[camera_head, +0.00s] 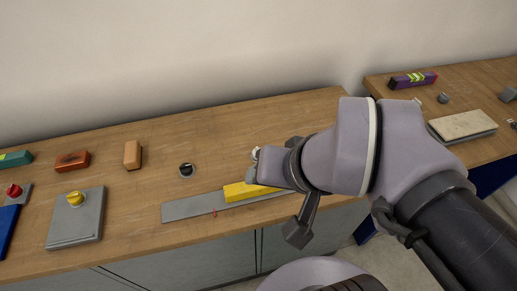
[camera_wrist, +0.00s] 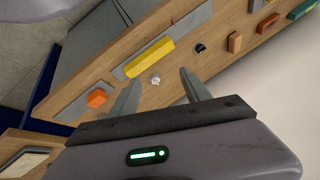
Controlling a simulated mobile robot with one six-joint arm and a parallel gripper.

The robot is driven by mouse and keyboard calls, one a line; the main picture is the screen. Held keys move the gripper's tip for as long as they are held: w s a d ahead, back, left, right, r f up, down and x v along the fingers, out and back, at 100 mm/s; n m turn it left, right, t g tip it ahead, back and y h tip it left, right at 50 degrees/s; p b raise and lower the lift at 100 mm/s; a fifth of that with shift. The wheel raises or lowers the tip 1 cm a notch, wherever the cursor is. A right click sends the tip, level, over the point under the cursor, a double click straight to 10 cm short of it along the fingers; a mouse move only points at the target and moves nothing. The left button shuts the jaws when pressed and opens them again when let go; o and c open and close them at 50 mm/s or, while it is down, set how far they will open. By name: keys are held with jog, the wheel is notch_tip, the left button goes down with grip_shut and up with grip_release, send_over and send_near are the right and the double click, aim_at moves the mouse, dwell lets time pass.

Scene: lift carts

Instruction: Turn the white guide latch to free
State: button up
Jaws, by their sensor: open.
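The white guide latch (camera_wrist: 155,79) is a small round knob on the wooden bench, beside the yellow bar (camera_wrist: 150,58). In the head view only a small pale part of it (camera_head: 255,152) shows by my gripper (camera_head: 264,163). In the wrist view my gripper (camera_wrist: 159,75) is open, with its two fingers spread and the latch seen between their tips. Nothing is held. I cannot tell whether a finger touches the latch or which way the latch is turned.
The yellow bar lies on a long grey strip (camera_head: 190,210) at the bench front. An orange block (camera_wrist: 97,98) sits near the strip's other end. A dark round knob (camera_head: 186,170) and a tan block (camera_head: 132,155) stand left. A second bench (camera_head: 460,85) is right, across a gap.

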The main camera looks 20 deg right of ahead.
jog(key=w+d+r+n+g+h+p, duration=0.1)
jog(key=w+d+r+n+g+p, duration=0.15)
jog(key=w+n+p, duration=0.85)
jog(key=w+d+f+n+g+h+b, duration=0.1)
jog(key=w+f+n+g+b, duration=0.4)
jog(key=w, duration=0.8)
jog(key=shift+m+t, duration=0.6)
jog(key=shift+t, duration=0.35)
jog(key=f+b, duration=0.3)
jog(key=f, duration=0.6)
jog(key=f+b, duration=0.4)
jog(key=f, duration=0.5)
jog(key=shift+s+d+f, duration=0.1)
jog(key=shift+s+f, duration=0.1)
jog(key=shift+f, duration=0.1)
grip_shut()
